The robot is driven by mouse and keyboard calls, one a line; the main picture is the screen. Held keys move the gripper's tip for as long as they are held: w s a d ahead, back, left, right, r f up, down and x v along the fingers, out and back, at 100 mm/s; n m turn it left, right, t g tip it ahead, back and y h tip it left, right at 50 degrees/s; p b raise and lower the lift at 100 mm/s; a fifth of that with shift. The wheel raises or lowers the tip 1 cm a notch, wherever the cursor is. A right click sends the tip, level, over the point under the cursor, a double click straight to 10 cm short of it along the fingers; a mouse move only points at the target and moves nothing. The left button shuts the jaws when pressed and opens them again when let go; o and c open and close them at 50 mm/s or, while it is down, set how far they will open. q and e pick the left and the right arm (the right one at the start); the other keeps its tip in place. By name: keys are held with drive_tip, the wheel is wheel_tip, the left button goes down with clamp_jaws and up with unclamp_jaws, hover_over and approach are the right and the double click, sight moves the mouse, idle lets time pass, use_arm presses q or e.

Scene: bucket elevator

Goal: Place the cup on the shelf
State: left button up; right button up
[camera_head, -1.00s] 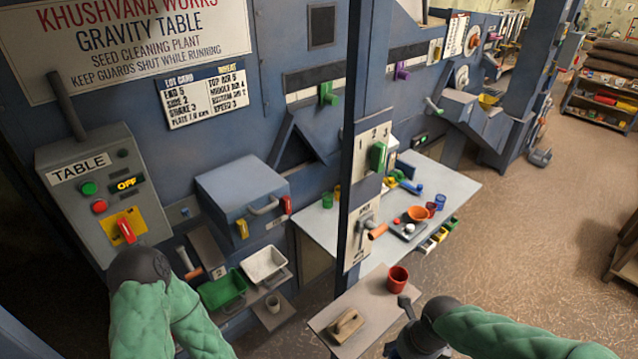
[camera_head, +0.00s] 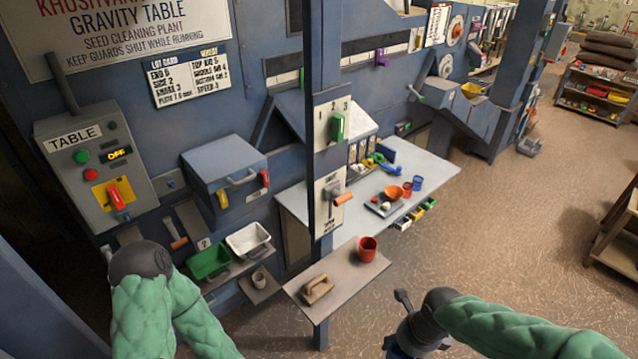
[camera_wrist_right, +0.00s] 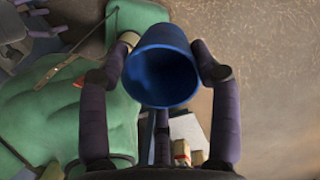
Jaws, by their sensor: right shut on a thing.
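A blue cup (camera_wrist_right: 160,72) fills the middle of the right wrist view, its open mouth facing that camera. My right gripper (camera_wrist_right: 168,55) is shut on it, one finger on each side. In the head view my right wrist (camera_head: 420,328) is at the bottom, right of a small brown shelf (camera_head: 338,267) and apart from it; the cup is mostly hidden there. That shelf holds a red cup (camera_head: 367,249) and a wooden-handled block (camera_head: 318,289), with bare board between and around them. My left arm (camera_head: 150,290) shows at lower left, its gripper out of sight.
A long pale table (camera_head: 437,172) behind the shelf holds an orange bowl (camera_head: 394,193) and small cups. A blue post (camera_head: 322,110) with levers stands at the shelf's back. Green (camera_head: 209,262) and white (camera_head: 247,240) bins are left. Floor on the right is open.

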drive_tip(key=shift+w+a+f+n, duration=0.1)
drive_tip(key=shift+w+f+n, duration=0.1)
drive_tip(key=shift+w+n, duration=0.1)
drive_tip(key=shift+d+f+n+b, duration=0.2)
drive_tip(key=shift+n+b, duration=0.1)
drive_tip(key=shift+n, duration=0.3)
drive_tip(key=shift+w+f+n+b, duration=0.4)
drive_tip(key=shift+w+n, duration=0.1)
drive_tip(key=shift+n, duration=0.3)
drive_tip(key=w+f+n+g+b, duration=0.1)
drive_tip(key=w+f+n+b, duration=0.2)
drive_tip(key=n, duration=0.8)
drive_tip(key=w+a+f+n+g+h+b, duration=0.1)
drive_tip(key=w+f+n+g+b, duration=0.1)
drive_tip(key=w+f+n+b, duration=0.2)
drive_tip(key=shift+w+a+f+n+b, duration=0.25)
drive_tip(key=shift+w+f+n, duration=1.25)
drive_tip(key=shift+f+n, duration=2)
drive_tip(key=shift+r+n, duration=0.7)
drive_tip(key=shift+r, duration=0.05)
